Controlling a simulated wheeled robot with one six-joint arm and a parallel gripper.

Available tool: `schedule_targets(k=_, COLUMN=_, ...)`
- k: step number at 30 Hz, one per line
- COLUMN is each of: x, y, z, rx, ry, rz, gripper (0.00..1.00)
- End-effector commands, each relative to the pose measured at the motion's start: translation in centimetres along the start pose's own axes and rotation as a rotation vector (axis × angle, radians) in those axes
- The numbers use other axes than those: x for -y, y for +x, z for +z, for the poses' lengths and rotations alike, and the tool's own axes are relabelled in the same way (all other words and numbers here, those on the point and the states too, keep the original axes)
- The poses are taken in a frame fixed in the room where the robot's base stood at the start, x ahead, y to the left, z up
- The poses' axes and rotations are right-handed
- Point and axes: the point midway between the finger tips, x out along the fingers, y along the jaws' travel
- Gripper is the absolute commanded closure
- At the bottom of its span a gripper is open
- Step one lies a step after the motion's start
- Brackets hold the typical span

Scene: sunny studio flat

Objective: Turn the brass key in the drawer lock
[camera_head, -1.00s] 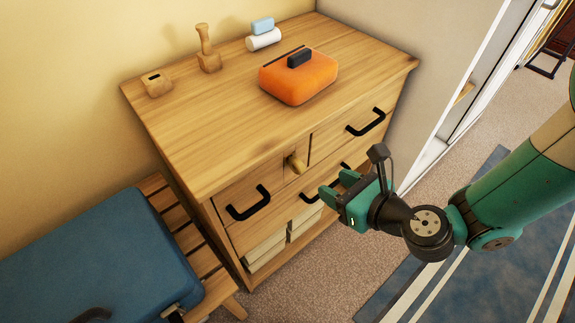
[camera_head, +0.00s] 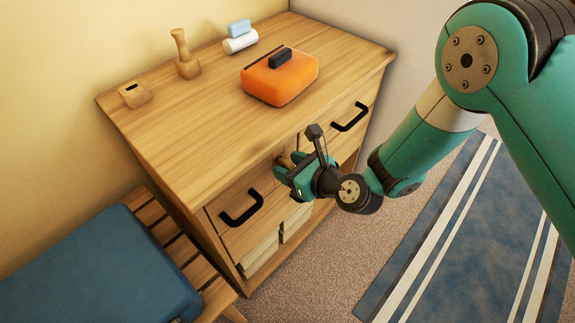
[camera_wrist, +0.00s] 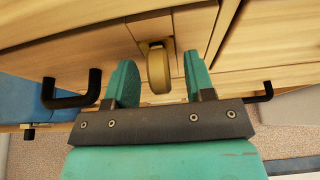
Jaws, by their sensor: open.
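The brass key (camera_wrist: 158,68) sticks out of a wooden lock block on the front of the dresser (camera_head: 180,130), between the two upper drawers. In the wrist view it stands between the two fingers of my gripper (camera_wrist: 160,82), with a gap on each side. In the head view my gripper (camera_head: 280,171) is at the dresser front, and the key (camera_head: 286,160) is partly hidden behind it. My gripper is open and holds nothing. The key's broad bow looks upright in the wrist view.
Black drawer handles flank the lock, one at left (camera_head: 241,208) and one at right (camera_head: 350,117). An orange case (camera_head: 280,78) and small wooden items stand on top. A blue case (camera_head: 95,265) lies on a slatted bench at left.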

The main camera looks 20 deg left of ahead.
Motion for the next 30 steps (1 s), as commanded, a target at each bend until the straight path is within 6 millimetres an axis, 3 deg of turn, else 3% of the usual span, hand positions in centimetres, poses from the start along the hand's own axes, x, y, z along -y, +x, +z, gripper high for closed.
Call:
schedule_targets(k=1, x=-0.01, y=0.00, z=0.01, rx=0.000, ry=0.000, rz=0.000, gripper=0.56)
schedule_targets(k=7, x=-0.05, y=0.01, z=0.03, rx=0.000, ry=-0.001, rz=0.001, gripper=1.00)
schedule_targets(k=11, x=-0.07, y=0.04, z=0.04, rx=0.000, ry=0.010, rz=0.006, gripper=1.00)
schedule_targets(k=14, x=0.14, y=-0.01, z=0.06, rx=0.001, ry=0.126, rz=0.051, gripper=1.00)
schedule_targets(k=22, x=-0.06, y=0.17, z=-0.31, rx=0.000, ry=0.781, rz=0.329, gripper=1.00)
schedule_targets(k=30, x=-0.32, y=0.03, z=0.08, rx=-0.004, ry=0.939, rz=0.399, gripper=1.00)
